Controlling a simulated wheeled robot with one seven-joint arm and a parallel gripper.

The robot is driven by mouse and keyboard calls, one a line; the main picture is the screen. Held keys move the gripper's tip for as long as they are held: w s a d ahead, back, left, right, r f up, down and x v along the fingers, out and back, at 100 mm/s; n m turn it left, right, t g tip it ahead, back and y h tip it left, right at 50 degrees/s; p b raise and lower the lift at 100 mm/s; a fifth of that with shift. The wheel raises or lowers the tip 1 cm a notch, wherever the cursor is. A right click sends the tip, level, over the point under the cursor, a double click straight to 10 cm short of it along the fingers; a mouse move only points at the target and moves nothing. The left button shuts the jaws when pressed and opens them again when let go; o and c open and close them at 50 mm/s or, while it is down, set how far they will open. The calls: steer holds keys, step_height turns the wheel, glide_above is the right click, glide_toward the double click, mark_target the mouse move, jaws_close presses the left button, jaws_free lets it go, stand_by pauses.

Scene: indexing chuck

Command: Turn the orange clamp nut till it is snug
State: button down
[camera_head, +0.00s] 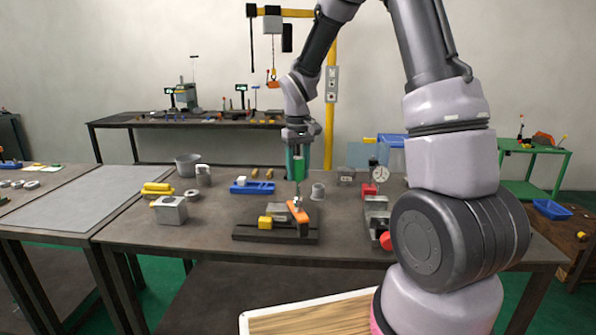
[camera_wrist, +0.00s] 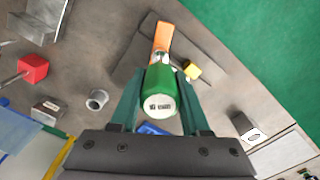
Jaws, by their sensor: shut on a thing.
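My gripper (camera_head: 297,165) is shut on a green-handled tool (camera_wrist: 160,90) with a pale label on its near end. The tool points down. In the head view its thin shaft reaches to the orange piece (camera_head: 299,214) on the dark fixture base (camera_head: 250,233). The orange piece looks like a short bar and also shows in the wrist view (camera_wrist: 164,36). The handle covers most of the tool's lower end in the wrist view. Whether the tip sits on the clamp nut cannot be told. A yellow block (camera_head: 265,222) sits on the same base.
A blue tray (camera_head: 252,188), a grey cup (camera_head: 318,192) and a grey vise (camera_head: 376,216) stand around the fixture. A dial gauge (camera_head: 379,174) with a red block (camera_head: 369,189) is behind right. A metal box (camera_head: 171,210) stands left. The table front is mostly clear.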

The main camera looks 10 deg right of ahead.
steer(key=n, duration=0.8)
steer(key=shift+n, duration=0.3)
steer(key=n, duration=0.8)
steer(key=shift+f, duration=0.75)
stand_by(0.5)
steer(key=c, duration=0.9)
jaws_free()
jaws_close()
